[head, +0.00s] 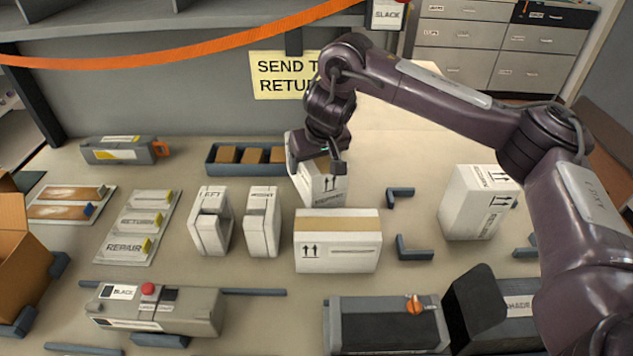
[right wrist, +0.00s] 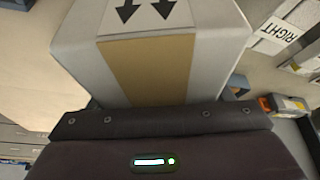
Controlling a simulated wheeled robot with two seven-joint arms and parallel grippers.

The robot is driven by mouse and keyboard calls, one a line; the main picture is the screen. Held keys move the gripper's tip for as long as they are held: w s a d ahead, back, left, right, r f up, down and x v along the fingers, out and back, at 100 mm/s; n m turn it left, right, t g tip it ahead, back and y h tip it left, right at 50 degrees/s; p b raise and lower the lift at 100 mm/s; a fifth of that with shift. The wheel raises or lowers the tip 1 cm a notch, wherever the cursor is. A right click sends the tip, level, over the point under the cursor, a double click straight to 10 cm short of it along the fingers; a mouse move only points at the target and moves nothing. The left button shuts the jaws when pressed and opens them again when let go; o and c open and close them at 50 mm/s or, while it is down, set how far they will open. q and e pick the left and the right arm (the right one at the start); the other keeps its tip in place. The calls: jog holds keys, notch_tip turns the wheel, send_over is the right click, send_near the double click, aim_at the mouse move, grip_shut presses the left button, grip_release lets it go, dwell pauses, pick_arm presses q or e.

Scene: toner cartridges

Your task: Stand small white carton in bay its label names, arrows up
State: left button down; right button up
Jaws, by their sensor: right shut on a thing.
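The small white carton (head: 330,186) has black arrows pointing up and a label line below them, too small to read. My right gripper (head: 325,160) is shut on it from above and behind, near the blue-grey tray. In the right wrist view the carton (right wrist: 220,62) shows a tan tape strip and two arrows, in front of my gripper (right wrist: 160,112). I cannot tell whether it touches the table. Two white upright holders (head: 210,222) and (head: 262,222) stand to its left; the left one reads LEFT, and a RIGHT label shows in the wrist view. My left gripper is not in view.
A wider white carton (head: 337,255) lies just in front. Dark corner brackets (head: 412,250) mark a spot to its right, with a tall white carton (head: 478,205) beyond. A blue-grey tray (head: 213,166) holds brown blocks. Toner cartridges (head: 160,312) lie along the front.

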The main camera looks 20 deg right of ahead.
jog(key=shift+s+d+f, duration=0.1)
jog(key=shift+d+f, duration=0.1)
jog(key=shift+f, duration=0.85)
jog(key=shift+d+f, duration=0.2)
jog(key=shift+f, duration=2.1)
jog(key=shift+f, duration=0.1)
jog(key=o, duration=1.2)
